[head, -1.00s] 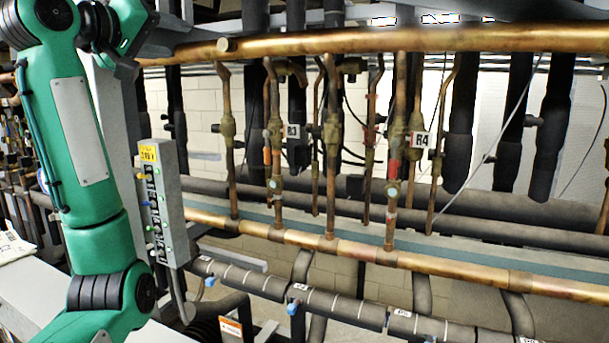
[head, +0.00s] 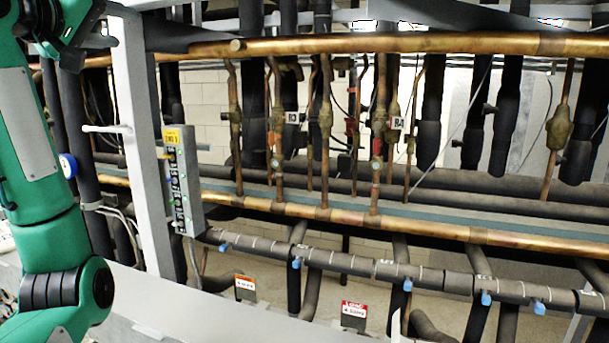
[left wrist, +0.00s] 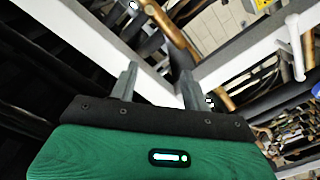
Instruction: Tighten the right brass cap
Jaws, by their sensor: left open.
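Brass fittings sit on the vertical copper pipes of the rack in the head view: one on the left pipe (head: 235,118), one by the R4 tag (head: 379,122), and a larger one at the right (head: 559,128). Small round pale faces show on two pipes, at the left (head: 276,164) and right (head: 376,166). I cannot tell which part is the right brass cap. My left gripper (left wrist: 158,82) is open and empty in the left wrist view, its two grey fingers apart, touching no brass part. In the head view my left arm is at the left edge, well away from the fittings. My right gripper is out of view.
A grey control box (head: 182,185) with a yellow label hangs on a white post (head: 140,150). A copper header (head: 400,44) runs above and a lower copper pipe (head: 320,213) below. Black insulated pipes with blue valves (head: 407,285) cross the front. A white ledge (head: 220,310) lies below.

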